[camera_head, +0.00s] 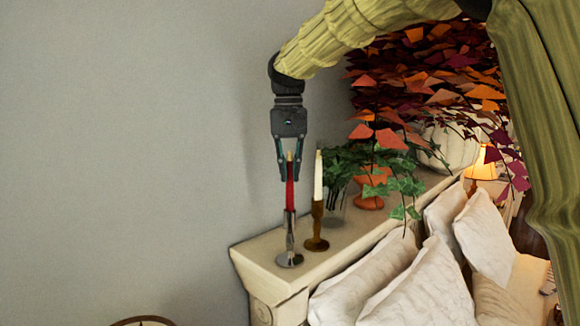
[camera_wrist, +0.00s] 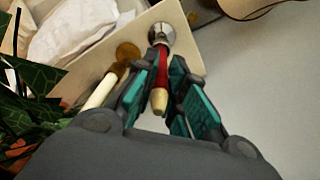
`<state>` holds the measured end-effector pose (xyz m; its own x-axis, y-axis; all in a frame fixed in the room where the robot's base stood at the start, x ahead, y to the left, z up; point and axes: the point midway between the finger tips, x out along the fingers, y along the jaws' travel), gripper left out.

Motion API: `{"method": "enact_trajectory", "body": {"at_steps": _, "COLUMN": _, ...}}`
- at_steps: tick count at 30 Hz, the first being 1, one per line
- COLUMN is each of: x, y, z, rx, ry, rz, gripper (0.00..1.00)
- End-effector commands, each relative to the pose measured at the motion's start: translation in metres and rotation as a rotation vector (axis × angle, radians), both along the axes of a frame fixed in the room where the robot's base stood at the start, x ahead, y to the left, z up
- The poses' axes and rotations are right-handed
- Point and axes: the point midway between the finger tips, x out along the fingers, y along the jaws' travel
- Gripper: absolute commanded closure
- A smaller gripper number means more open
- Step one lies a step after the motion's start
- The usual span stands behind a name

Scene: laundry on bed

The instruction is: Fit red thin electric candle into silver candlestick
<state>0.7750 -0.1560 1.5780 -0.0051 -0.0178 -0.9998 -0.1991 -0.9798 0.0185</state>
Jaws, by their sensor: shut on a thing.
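The red thin electric candle (camera_head: 290,190) stands upright with its pale tip up between the fingers of my gripper (camera_head: 290,172). The candle also shows in the wrist view (camera_wrist: 160,85), with the fingers (camera_wrist: 164,90) on either side of it. The silver candlestick (camera_head: 290,243) stands on the shelf directly below, and the candle's lower end meets its top in the head view. I cannot tell how deep the candle sits in it. In the wrist view the candlestick's round silver part (camera_wrist: 161,35) shows past the candle, partly hidden by it and the fingers.
A white candle (camera_head: 318,178) in a brown candlestick (camera_head: 317,228) stands close on the right. Green ivy and a terracotta pot (camera_head: 369,190) stand farther back on the shelf (camera_head: 337,258). Pillows (camera_head: 385,285) lie in front. The wall is on the left.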

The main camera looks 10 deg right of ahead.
Motion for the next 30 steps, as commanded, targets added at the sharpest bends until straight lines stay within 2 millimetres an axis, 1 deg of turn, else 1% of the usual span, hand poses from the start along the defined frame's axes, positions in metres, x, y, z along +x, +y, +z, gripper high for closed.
{"method": "enact_trajectory", "body": {"at_steps": 6, "x": 0.000, "y": 0.000, "z": -0.008, "rx": 0.000, "ry": -0.001, "rz": 0.000, "gripper": 1.00}}
{"method": "enact_trajectory", "body": {"at_steps": 16, "x": 0.000, "y": 0.000, "z": -0.011, "rx": 0.000, "ry": 0.000, "rz": 0.000, "gripper": 1.00}}
{"method": "enact_trajectory", "body": {"at_steps": 17, "x": 0.000, "y": 0.000, "z": -0.011, "rx": 0.000, "ry": 0.000, "rz": 0.000, "gripper": 0.86}}
{"method": "enact_trajectory", "body": {"at_steps": 18, "x": 0.000, "y": 0.000, "z": -0.011, "rx": 0.000, "ry": 0.000, "rz": 0.000, "gripper": 0.78}}
{"method": "enact_trajectory", "body": {"at_steps": 20, "x": 0.000, "y": 0.000, "z": -0.011, "rx": 0.000, "ry": 0.000, "rz": 0.000, "gripper": 0.67}}
{"method": "enact_trajectory", "body": {"at_steps": 21, "x": 0.000, "y": 0.000, "z": -0.011, "rx": 0.000, "ry": 0.000, "rz": 0.000, "gripper": 0.66}}
{"method": "enact_trajectory", "body": {"at_steps": 30, "x": 0.000, "y": 0.000, "z": -0.010, "rx": 0.000, "ry": -0.001, "rz": 0.000, "gripper": 0.66}}
